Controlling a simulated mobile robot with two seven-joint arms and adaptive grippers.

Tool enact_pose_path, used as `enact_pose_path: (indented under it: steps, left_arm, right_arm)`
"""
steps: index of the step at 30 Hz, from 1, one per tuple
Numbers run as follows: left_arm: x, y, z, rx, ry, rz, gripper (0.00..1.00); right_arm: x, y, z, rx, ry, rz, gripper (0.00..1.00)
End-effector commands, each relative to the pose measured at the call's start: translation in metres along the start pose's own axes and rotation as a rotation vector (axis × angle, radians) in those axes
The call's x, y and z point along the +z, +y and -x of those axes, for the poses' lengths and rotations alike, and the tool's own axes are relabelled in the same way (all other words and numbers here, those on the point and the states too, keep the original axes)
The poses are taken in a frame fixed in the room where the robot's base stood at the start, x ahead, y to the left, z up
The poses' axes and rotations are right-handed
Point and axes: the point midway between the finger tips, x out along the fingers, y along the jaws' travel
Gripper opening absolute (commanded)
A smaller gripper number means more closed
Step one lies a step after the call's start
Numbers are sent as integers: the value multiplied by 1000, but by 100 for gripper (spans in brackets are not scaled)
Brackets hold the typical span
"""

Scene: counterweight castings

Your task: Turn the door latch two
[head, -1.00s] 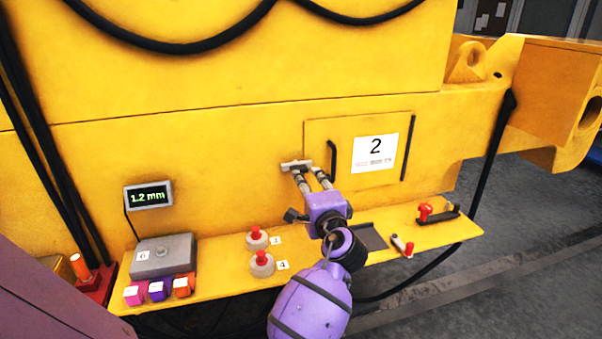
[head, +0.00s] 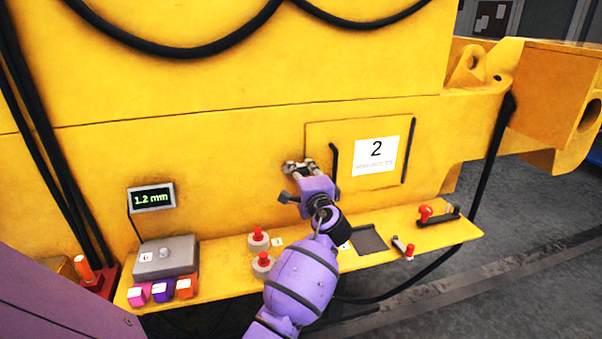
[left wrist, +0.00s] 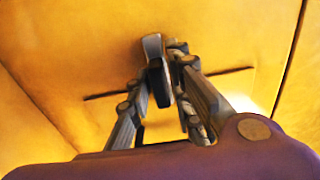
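The yellow door (head: 345,186) with a white label "2" (head: 376,155) is shut flush in the yellow casting. Its grey latch (head: 289,167) sits at the door's left edge, partly hidden by my left gripper (head: 300,168). In the left wrist view the latch (left wrist: 153,50), with a dark part below it, stands between the two fingers (left wrist: 163,72). It lies crosswise to the black door handle (left wrist: 105,94). The left gripper looks open, its fingers on either side of the latch; whether they touch it is hard to tell. My right gripper is not in view.
A yellow shelf (head: 225,277) runs below the door. On it are a grey box (head: 165,258), red-topped knobs (head: 258,241), coloured blocks (head: 161,291), a dark pad (head: 369,239) and red-handled parts (head: 425,213). A display (head: 151,197) reads 1.2 mm. Black cables hang at left and above.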

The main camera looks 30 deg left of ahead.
Motion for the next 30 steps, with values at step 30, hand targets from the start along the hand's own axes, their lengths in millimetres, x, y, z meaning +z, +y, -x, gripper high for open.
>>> enact_pose_path:
  steps: [30]
  left_arm:
    - [1,-8,0,-4,-2,-429,0]
  right_arm:
    - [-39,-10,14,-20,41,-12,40]
